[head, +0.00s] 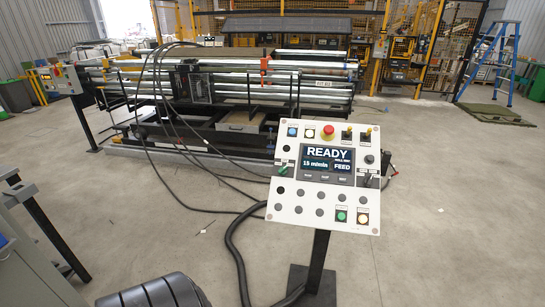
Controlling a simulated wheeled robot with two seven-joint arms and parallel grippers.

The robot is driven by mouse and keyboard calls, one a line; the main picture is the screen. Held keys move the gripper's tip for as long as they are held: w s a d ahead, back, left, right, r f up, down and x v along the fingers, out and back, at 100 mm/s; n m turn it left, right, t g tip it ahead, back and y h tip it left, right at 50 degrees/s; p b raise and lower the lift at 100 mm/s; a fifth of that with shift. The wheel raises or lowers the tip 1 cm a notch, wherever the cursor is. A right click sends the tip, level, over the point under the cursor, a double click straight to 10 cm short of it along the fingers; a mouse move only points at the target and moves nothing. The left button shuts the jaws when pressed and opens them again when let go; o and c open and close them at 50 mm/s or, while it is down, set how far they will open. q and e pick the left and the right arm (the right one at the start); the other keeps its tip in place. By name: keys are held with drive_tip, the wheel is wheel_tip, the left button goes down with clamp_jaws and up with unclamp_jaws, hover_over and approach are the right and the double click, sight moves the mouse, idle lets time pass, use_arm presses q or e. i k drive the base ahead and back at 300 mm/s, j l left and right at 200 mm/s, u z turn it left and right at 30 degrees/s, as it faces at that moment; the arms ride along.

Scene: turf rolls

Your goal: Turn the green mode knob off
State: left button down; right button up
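A small green knob (283,170) is on the left side of a white control panel (297,215), left of the screen. Its handle looks slanted, but it is too small to read its setting. The panel's screen (327,166) is lit and reads "READY", "15 m/min" and "FEED". A green button (341,216) is at the lower right of the panel, and a red mushroom button (327,132) is at the top. Neither of my grippers is in view, and nothing covers the green knob.
The panel stands on a dark post (318,262) with a black hose (236,250) beside it. Behind is a long roller machine (215,85) with loose cables. A blue ladder (507,62) stands at the right. The concrete floor (440,215) right of the panel is clear.

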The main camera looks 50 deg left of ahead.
sight(283, 170)
drive_tip(key=u, duration=1.25)
